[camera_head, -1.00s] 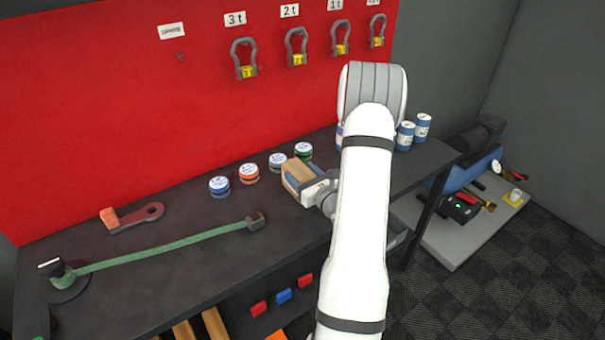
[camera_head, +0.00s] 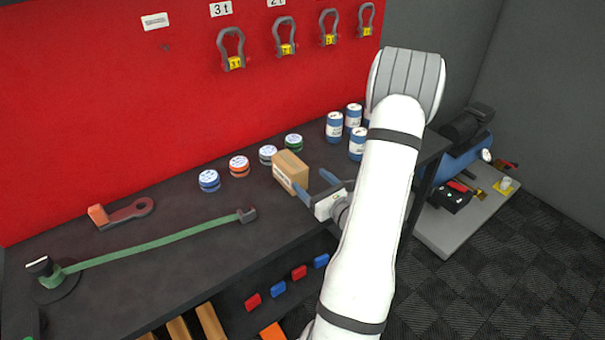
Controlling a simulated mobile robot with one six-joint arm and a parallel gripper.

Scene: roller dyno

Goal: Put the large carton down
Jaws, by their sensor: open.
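The large carton (camera_head: 290,171) is a brown cardboard box with a pale label on its front side. It stands on the dark workbench (camera_head: 195,250), right of the middle of the bench top. My gripper (camera_head: 316,186) is just to the right of the carton, with its blue fingers spread apart and nothing between them. A small gap shows between the fingers and the carton. My white arm hides part of the bench's right end.
Several round tins, including a blue one (camera_head: 209,181) and a green one (camera_head: 293,142), stand behind and left of the carton. Several blue-white cans (camera_head: 334,126) stand at the back right. A green strap (camera_head: 160,242) and an orange-handled tool (camera_head: 120,213) lie at left.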

